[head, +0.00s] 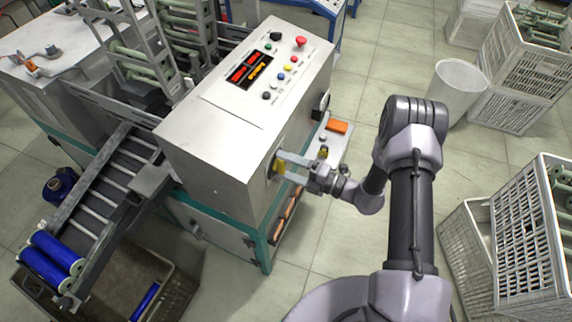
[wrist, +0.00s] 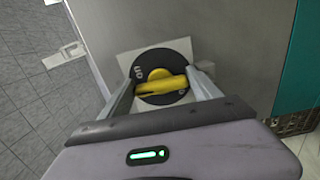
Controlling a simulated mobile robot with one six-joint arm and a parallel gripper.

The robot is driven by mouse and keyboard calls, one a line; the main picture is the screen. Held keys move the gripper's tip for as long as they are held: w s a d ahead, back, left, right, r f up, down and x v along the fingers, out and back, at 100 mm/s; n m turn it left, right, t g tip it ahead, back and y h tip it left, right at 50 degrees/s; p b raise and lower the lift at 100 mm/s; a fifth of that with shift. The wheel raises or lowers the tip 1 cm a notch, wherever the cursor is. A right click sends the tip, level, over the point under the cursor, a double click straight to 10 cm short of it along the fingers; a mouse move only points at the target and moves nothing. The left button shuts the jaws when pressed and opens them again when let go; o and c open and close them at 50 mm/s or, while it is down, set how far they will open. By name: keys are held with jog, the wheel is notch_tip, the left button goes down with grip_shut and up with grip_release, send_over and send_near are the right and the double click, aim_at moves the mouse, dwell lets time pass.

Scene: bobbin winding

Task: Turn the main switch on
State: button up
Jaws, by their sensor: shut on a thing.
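The main switch (wrist: 158,72) is a black round dial with a yellow handle on a pale plate, on the side of the grey machine cabinet. White lettering shows on the dial near the handle. In the wrist view my gripper (wrist: 160,88) has one finger on each side of the yellow handle (wrist: 160,87), shut on it. In the head view my gripper (head: 283,166) reaches the cabinet's right side, where a bit of the yellow handle (head: 279,167) shows. The rest of the dial is mostly hidden there.
The control panel (head: 270,72) with buttons and a lit display tops the cabinet. A small shelf (head: 338,143) with an orange item juts out beyond my gripper. White crates (head: 515,235) and a bin (head: 455,90) stand at the right. A roller chute (head: 110,185) with blue bobbins is at the left.

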dwell(0.3)
jog(key=o, duration=1.4)
